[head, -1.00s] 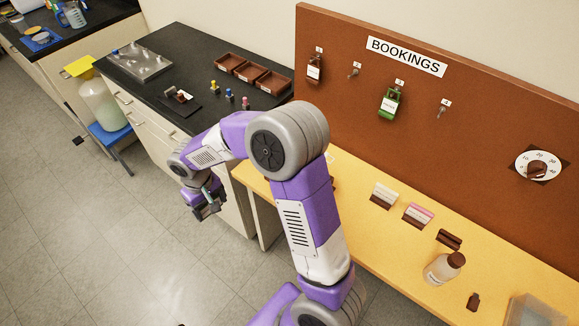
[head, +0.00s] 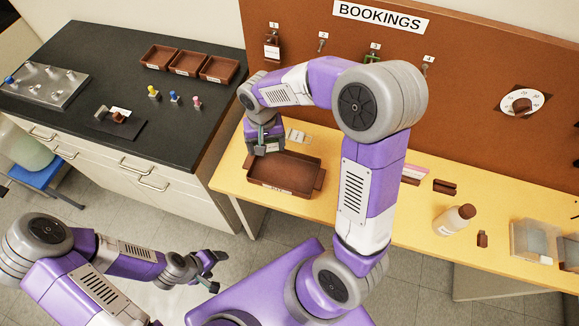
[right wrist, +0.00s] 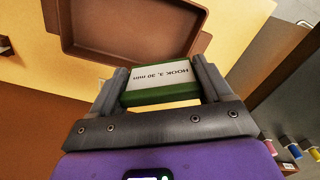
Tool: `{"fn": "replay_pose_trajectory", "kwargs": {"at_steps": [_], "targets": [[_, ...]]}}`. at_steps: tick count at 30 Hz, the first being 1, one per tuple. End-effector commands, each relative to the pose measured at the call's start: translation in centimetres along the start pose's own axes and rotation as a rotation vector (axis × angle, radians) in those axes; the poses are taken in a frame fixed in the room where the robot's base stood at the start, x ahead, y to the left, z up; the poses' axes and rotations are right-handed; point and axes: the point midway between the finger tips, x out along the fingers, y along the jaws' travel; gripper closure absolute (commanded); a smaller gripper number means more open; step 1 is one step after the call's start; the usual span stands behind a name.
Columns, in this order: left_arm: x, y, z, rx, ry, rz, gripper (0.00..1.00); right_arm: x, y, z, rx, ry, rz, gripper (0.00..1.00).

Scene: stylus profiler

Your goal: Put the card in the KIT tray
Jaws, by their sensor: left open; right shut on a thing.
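The card (right wrist: 165,76) is white with a green edge and reads "HOOK 3, 30 min". My right gripper (right wrist: 160,92) is shut on it, one finger at each end. In the head view the right gripper (head: 265,148) is at the back left of a brown open tray (head: 285,189) on the yellow bench; its height above the tray is hard to judge. The tray also shows beyond the card in the right wrist view (right wrist: 128,46); it looks empty where visible. I cannot read KIT on it. My left gripper (head: 212,270) is open and empty at the lower left, over the floor.
Several small brown trays (head: 188,62) stand on the black counter (head: 60,110) at left. A pink-edged card (head: 414,172) sits beside my right arm. The BOOKINGS board (head: 460,60) rises behind.

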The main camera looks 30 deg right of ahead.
Motion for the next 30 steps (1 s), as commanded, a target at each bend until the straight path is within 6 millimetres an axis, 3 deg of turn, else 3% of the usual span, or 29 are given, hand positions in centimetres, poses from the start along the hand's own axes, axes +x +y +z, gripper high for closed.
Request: {"fn": "replay_pose_trajectory", "kwargs": {"at_steps": [6, 10, 18, 26, 30], "targets": [[0.0, 0.0, 0.0, -0.001, -0.001, 0.000, 0.27, -2.2, 3.4, 2.2, 0.375, -0.001, -0.004, 0.76], [0.1, -0.1, 0.0, -0.001, 0.000, 0.000, 0.27, -2.2, 4.2, 2.8, 0.485, -0.006, -0.005, 0.76], [1.5, -0.6, -0.1, 0.000, 0.000, 0.000, 0.27, 2.6, 4.3, 3.0, 0.508, -0.009, -0.003, 0.76], [2.0, -0.8, -0.1, 0.000, 0.000, 0.000, 0.27, 4.7, 4.3, 3.0, 0.507, -0.008, -0.004, 0.76], [2.7, -1.0, -0.1, 0.000, 0.000, 0.000, 0.27, 6.8, 4.3, 3.0, 0.507, -0.009, -0.003, 0.76]]}}
